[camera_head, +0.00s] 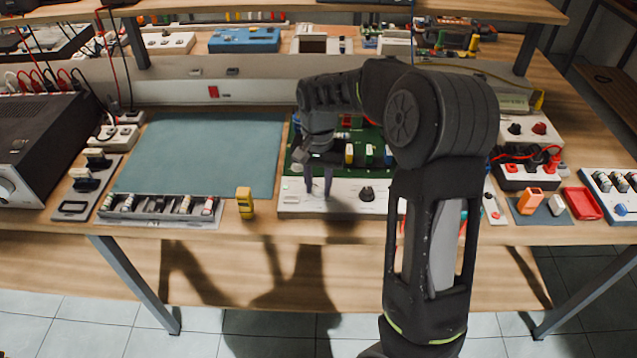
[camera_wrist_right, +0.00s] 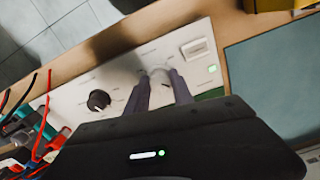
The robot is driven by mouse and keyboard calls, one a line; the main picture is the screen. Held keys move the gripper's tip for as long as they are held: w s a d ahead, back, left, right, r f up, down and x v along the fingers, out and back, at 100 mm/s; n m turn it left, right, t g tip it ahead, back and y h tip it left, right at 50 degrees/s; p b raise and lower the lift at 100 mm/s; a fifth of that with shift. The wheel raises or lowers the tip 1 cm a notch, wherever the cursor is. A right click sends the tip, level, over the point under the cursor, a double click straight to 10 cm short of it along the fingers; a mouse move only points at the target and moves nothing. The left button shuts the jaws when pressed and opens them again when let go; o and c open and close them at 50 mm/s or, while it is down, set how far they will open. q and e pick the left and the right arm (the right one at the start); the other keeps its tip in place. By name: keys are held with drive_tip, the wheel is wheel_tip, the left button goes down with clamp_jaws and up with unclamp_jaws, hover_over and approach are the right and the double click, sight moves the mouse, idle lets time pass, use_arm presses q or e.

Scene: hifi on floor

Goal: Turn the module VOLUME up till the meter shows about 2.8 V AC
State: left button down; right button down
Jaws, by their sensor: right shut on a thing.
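The module (camera_head: 340,206) is a green circuit board with a pale front panel, at the front middle of the bench. My right gripper (camera_head: 319,192) points down at the panel, left of a black knob (camera_head: 366,194). In the right wrist view, the fingers (camera_wrist_right: 159,80) are shut on a pale knob (camera_wrist_right: 160,74) that they largely hide. That view also shows the black knob (camera_wrist_right: 99,100) free beside them and a lit green light (camera_wrist_right: 212,68) on the panel. The knob labels are too small to read. I cannot make out a meter reading. My left gripper is out of view.
A grey-green mat (camera_head: 205,150) lies left of the module, with a parts tray (camera_head: 160,213) before it. A small yellow object (camera_head: 244,203) stands near the bench edge. Red and black leads (camera_wrist_right: 38,125) crowd the panel's other side. My right arm hides part of the bench.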

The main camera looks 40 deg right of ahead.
sight(319, 188)
drive_tip(key=shift+m, duration=1.1)
drive_tip(key=c, duration=1.1)
unclamp_jaws()
drive_tip(key=shift+r, duration=0.1)
wheel_tip(319, 188, up, 8)
drive_tip(key=shift+f, duration=0.15)
